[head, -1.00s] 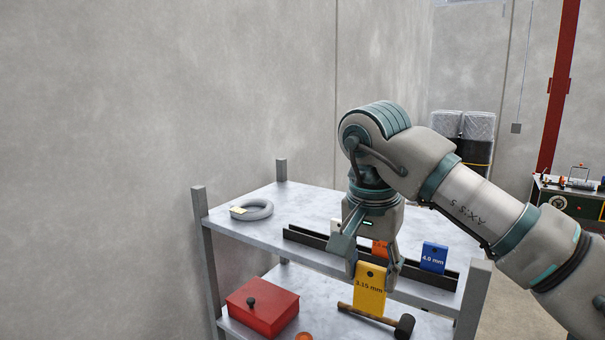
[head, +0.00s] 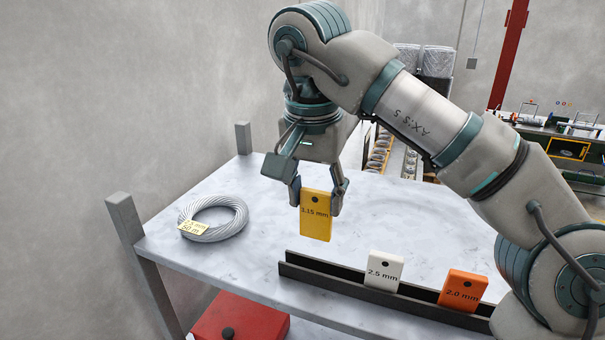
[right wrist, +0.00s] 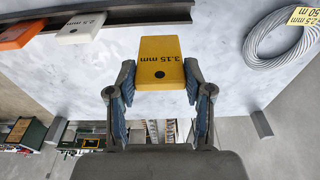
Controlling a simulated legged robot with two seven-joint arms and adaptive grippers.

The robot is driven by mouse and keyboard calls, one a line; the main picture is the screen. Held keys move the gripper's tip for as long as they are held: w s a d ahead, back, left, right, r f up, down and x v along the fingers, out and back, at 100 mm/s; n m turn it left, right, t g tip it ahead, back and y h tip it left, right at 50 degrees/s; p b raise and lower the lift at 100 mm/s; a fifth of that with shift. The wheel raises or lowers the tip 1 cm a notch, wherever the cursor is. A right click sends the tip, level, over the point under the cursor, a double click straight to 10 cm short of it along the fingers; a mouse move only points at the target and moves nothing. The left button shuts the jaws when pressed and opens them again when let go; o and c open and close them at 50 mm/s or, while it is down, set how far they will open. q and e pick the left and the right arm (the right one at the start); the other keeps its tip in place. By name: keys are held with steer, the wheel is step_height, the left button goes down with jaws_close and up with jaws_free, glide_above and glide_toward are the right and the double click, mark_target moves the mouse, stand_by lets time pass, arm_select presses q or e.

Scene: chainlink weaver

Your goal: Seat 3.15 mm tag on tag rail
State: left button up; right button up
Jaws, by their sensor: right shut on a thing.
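The yellow 3.15 mm tag (head: 316,228) hangs upright in my right gripper (head: 317,200), which is shut on its upper part. It also shows between the fingers in the right wrist view (right wrist: 160,66). The black tag rail (head: 312,270) runs along the shelf's front edge. The white 2.5 mm tag (head: 384,270) and the orange 2.0 mm tag (head: 462,290) stand upright in it. The yellow tag shows beyond the rail's left part, apart from it; its exact height is unclear. My arm covers the rail's right end. My left gripper is not in view.
A grey wire coil (head: 214,219) with a yellow label lies at the shelf's left. Corner posts (head: 243,138) rise from the shelf (head: 235,270). A red box (head: 238,318) sits below. The rail's left stretch is bare.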

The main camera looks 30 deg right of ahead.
mark_target(312, 233)
steer(key=s+a+f, duration=0.2)
steer(key=shift+s+a+f, duration=0.1)
steer(key=shift+s+a, duration=0.05)
steer(key=shift+s, duration=0.15)
steer(key=w+f, duration=0.1)
steer(key=w+d+f, duration=0.1)
steer(key=d+f, duration=0.1)
steer(key=f, duration=0.1)
steer(key=shift+w, duration=0.4)
steer(key=shift+c, duration=0.5)
steer(key=shift+s, duration=0.3)
steer(key=shift+c, duration=0.6)
steer(key=shift+s+f, duration=0.1)
steer(key=shift+s, duration=0.25)
steer(key=o, duration=1.4)
steer(key=shift+w+a, duration=0.25)
steer(key=shift+o, duration=0.2)
steer(key=shift+a, duration=0.15)
